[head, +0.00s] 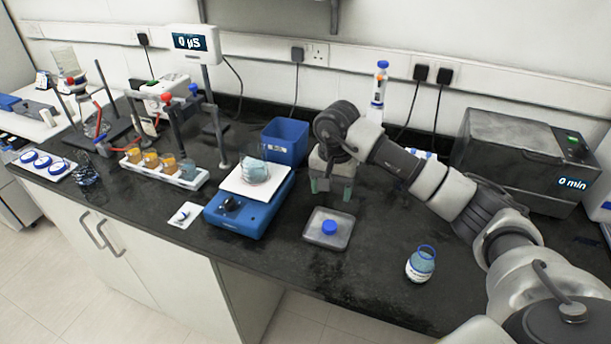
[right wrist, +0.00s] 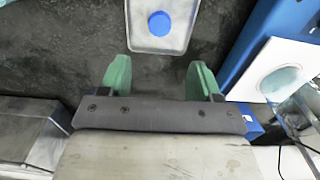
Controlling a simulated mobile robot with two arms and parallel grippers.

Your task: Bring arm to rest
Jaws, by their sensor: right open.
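My right arm comes in from the right in the head view and reaches over the black bench. Its gripper (head: 332,188) points down, with green fingers apart and nothing between them. It hangs behind a small grey metal tray (head: 313,236) that holds a blue cap (head: 329,227). In the right wrist view the open fingers (right wrist: 160,75) are apart over bare bench, with the tray (right wrist: 140,43) and the blue cap (right wrist: 159,23) beyond them. My left gripper is not in view.
A bottle with a blue neck ring (head: 421,265) stands at the front right. A blue instrument (head: 236,221) with a beaker (head: 254,171) is left of the tray. A blue bin (head: 285,139) and a grey oven (head: 505,150) stand behind. Bench between tray and bottle is clear.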

